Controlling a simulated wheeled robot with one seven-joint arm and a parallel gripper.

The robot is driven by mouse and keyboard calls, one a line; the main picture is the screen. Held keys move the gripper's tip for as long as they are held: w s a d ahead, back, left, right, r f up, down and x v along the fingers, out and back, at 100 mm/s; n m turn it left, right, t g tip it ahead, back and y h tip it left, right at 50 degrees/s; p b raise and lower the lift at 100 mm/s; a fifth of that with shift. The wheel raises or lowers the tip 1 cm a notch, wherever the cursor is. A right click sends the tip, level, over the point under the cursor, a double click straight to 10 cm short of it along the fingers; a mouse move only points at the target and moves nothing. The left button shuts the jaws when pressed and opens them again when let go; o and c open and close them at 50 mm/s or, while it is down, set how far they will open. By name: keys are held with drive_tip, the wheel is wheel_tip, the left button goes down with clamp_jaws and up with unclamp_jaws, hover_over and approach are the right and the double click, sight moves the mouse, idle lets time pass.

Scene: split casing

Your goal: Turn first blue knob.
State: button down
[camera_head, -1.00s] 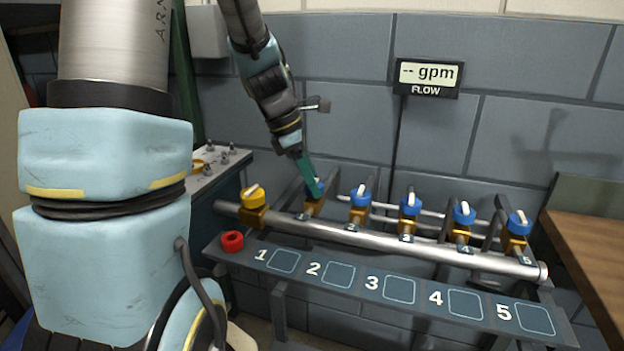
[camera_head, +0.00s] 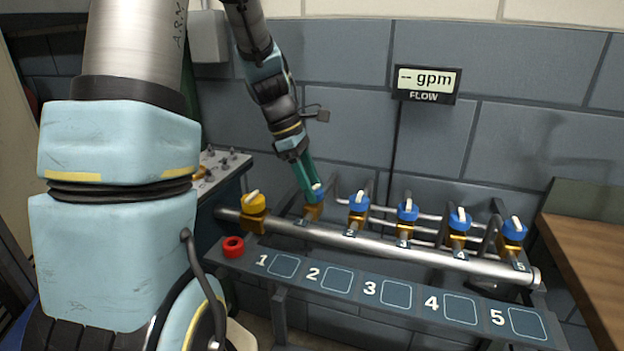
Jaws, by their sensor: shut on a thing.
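The first blue knob (camera_head: 318,190) sits on a brass valve above the pipe, just right of the yellow knob. It is partly hidden by my gripper (camera_head: 312,188). My gripper points down from above with its green fingers shut on this knob. A bit of the knob's blue body and pale handle shows beside the fingers. How far the knob is turned cannot be told. The display (camera_head: 427,82) on the wall reads "-- gpm" above "FLOW".
A yellow knob (camera_head: 254,202) stands left of my gripper. Several more blue knobs, such as the nearest one (camera_head: 358,203), line the pipe (camera_head: 400,249) to the right. A wooden top (camera_head: 590,260) is at the right.

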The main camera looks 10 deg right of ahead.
drive_tip(key=m, duration=0.1)
drive_tip(key=m+p, duration=0.1)
drive_tip(key=m+g, duration=0.1)
drive_tip(key=shift+w+r+y+p, duration=0.25)
drive_tip(key=shift+w+y+p, duration=0.05)
drive_tip(key=shift+p, duration=0.1)
drive_tip(key=m+g+y+p, duration=0.1)
drive_tip(key=m+p, duration=0.1)
drive_tip(key=m, duration=0.2)
drive_tip(key=shift+w+d, duration=0.1)
drive_tip(key=shift+d, duration=0.05)
drive_tip(key=m+y+p, duration=0.1)
drive_tip(key=m, duration=0.1)
drive_tip(key=m+p, duration=0.1)
drive_tip(key=m, duration=0.1)
drive_tip(key=shift+d+f+m+g+y, duration=0.1)
drive_tip(key=shift+m+g+y, duration=0.2)
drive_tip(key=shift+y, duration=0.1)
drive_tip(key=shift+d+m+y+p, duration=0.1)
drive_tip(key=shift+m+y+p, duration=0.45)
drive_tip(key=shift+m, duration=0.75)
drive_tip(key=shift+f, duration=0.1)
drive_tip(key=shift+c, duration=1.5)
unclamp_jaws()
drive_tip(key=b+v, duration=0.2)
drive_tip(key=v, duration=0.8)
drive_tip(key=shift+r, duration=0.3)
